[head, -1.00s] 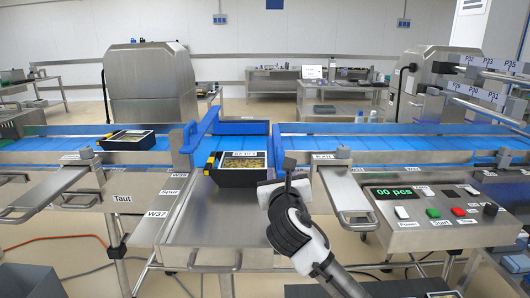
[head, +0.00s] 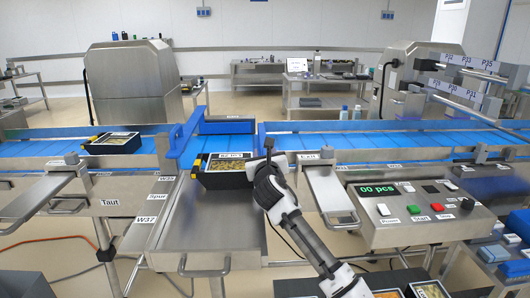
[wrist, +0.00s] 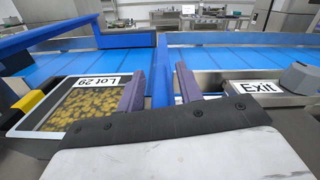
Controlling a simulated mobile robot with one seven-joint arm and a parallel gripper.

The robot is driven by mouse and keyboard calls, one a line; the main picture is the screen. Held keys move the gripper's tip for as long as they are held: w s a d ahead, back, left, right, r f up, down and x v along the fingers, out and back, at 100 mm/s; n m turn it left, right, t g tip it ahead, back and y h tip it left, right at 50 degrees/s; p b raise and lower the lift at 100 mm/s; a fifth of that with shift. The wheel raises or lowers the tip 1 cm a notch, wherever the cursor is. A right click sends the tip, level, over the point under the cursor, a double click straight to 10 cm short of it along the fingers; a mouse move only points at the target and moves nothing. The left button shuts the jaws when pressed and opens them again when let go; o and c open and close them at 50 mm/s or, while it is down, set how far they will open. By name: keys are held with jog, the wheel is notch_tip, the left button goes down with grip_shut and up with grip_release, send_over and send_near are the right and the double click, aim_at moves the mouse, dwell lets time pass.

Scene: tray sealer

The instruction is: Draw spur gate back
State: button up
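A long blue bar (head: 187,137) slants across the belt at the spur's mouth; I take it for the gate, but no label names it. It also shows at upper left in the wrist view (wrist: 50,28). My gripper (head: 268,150) is to its right, beside a black food tray (head: 228,178) at the head of the steel spur table. In the wrist view my gripper's (wrist: 160,88) two purple fingers are apart. An upright blue plate (wrist: 161,62) shows between them; I cannot tell whether they touch it. The tray, labelled "Lot 29", shows at left (wrist: 30,132).
Another tray (head: 115,145) sits on the belt at left. An "Exit" plate (head: 328,190) and a control panel (head: 415,230) reading "00 pcs" stand at right. The spur table (head: 205,225) is bare in front of the tray. Open crates (head: 310,288) are at the bottom.

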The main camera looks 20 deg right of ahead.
grip_shut()
dwell(0.6)
